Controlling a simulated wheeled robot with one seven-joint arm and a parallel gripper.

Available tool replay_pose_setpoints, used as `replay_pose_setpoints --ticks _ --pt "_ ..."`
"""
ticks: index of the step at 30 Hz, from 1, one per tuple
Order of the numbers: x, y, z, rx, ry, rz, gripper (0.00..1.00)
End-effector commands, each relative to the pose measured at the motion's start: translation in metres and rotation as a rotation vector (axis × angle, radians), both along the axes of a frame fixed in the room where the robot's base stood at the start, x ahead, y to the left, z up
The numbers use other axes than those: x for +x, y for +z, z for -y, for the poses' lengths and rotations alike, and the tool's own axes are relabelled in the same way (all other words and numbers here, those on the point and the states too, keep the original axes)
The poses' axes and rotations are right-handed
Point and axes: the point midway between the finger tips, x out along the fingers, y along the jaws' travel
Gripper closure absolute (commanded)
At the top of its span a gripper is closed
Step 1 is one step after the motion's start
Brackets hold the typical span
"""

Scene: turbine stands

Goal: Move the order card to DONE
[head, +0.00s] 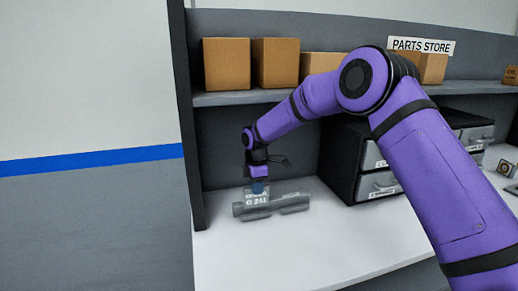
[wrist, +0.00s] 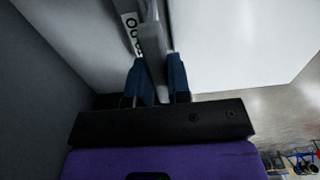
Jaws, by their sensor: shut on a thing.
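The order card (head: 256,198) is a small pale plate with partly blurred dark lettering that seems to read "G 241". It stands at a low grey rack (head: 290,205) on the white worktop, near the left end of the shelf unit. My gripper (head: 258,187) is just above and points down, its blue fingers at the card's top edge. In the wrist view my gripper (wrist: 157,75) is closed on a thin grey piece, which appears to be the card. A white label with dark letters (wrist: 131,32) shows beside it, partly hidden. I cannot tell whether the card touches the rack.
A dark side panel (head: 187,120) stands close on the left. Grey drawers (head: 380,185) stand to the right, and a shelf with brown boxes (head: 275,62) is above, under a "PARTS STORE" sign (head: 421,46). The front worktop (head: 270,255) is clear.

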Motion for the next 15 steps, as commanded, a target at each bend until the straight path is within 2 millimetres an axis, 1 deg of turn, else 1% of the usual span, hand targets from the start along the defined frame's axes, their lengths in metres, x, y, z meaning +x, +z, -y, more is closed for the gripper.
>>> replay_pose_setpoints --ticks 5,6,9,12,15 --pt "0.016 0.013 0.043 0.001 -0.009 0.002 1.0" --pt "0.02 0.017 0.056 0.001 -0.009 0.002 1.0" --pt "0.028 0.025 0.086 0.0 -0.008 0.001 1.0" --pt "0.034 0.032 0.111 0.0 -0.007 0.001 1.0" --pt "0.038 0.038 0.128 0.001 -0.006 0.002 1.0"
